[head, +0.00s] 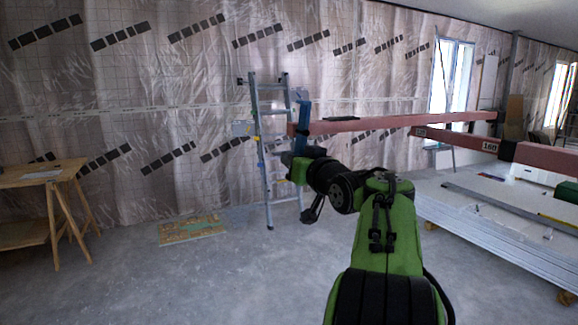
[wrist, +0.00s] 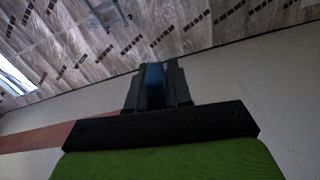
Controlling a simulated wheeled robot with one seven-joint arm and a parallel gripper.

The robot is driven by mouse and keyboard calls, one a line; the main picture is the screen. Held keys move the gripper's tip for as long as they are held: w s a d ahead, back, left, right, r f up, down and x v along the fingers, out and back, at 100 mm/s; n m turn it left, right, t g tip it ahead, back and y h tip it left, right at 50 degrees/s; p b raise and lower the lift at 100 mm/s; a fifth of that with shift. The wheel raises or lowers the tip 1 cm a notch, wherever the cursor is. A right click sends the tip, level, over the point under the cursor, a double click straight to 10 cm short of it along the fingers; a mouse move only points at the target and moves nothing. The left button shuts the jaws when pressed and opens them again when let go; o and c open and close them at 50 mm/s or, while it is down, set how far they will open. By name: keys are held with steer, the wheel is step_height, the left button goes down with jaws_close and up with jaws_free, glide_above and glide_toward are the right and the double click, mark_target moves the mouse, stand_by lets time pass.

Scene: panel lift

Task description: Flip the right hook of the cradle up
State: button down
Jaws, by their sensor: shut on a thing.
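The cradle shows as long red beams (head: 400,124) reaching in from the right in the head view. A blue hook (head: 302,118) stands upright at the left end of the farther beam. My gripper (head: 301,150) is at the lower part of this hook, just below the beam end. In the wrist view the dark fingers (wrist: 156,80) are closed around a blue piece (wrist: 155,88), which shows between them. The fingers hide the part of the hook that they grip. I cannot tell from the frames whether another hook is present.
A stepladder (head: 268,150) stands just behind my gripper, near the foil-covered wall. A stack of white panels (head: 490,215) lies at the right under the beams. A wooden table (head: 40,175) is at the far left, with a flat board (head: 192,229) on the floor. The floor between is clear.

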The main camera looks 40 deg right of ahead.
steer(key=shift+s+d+f+n, duration=0.1)
steer(key=shift+d+n, duration=0.35)
steer(key=shift+n, duration=0.35)
steer(key=c, duration=1.1)
jaws_free()
steer(key=v, duration=1.5)
steer(key=shift+s+a+b, duration=0.1)
steer(key=shift+s+b, duration=0.3)
